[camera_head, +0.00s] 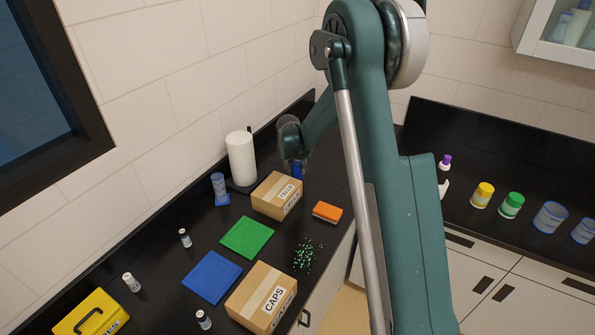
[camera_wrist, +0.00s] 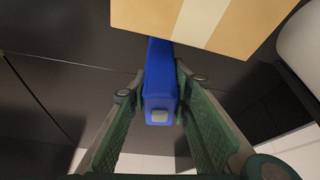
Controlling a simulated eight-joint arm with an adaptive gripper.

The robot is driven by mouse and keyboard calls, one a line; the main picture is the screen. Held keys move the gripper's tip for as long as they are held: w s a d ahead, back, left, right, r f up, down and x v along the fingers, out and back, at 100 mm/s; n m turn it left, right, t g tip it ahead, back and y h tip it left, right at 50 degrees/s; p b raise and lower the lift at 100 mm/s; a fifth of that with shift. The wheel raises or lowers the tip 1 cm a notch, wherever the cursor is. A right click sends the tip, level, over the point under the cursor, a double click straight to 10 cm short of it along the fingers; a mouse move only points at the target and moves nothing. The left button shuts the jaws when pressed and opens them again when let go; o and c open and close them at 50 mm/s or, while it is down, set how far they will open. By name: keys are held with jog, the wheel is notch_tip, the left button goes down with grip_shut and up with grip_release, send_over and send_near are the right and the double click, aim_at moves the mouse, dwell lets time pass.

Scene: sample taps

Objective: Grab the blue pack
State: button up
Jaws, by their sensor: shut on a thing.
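The blue pack (camera_wrist: 160,85) is a narrow blue block with a grey patch on its near end. In the wrist view it sits between the two green fingers of my gripper (camera_wrist: 157,92), which are shut on its sides. In the head view a small blue part of the pack (camera_head: 298,169) shows below my gripper (camera_head: 292,150), behind a cardboard box (camera_head: 272,199). The arm and the box hide part of it there. I cannot tell whether the pack touches the counter.
The cardboard box also shows close by in the wrist view (camera_wrist: 205,18). A white paper roll (camera_head: 241,158) stands left of my gripper. An orange sponge (camera_head: 327,212), a green mat (camera_head: 247,237), a blue mat (camera_head: 212,277) and a CAPS box (camera_head: 262,298) lie nearer.

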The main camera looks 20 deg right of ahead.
jog(key=shift+r, duration=4.6)
jog(key=shift+s, duration=0.15)
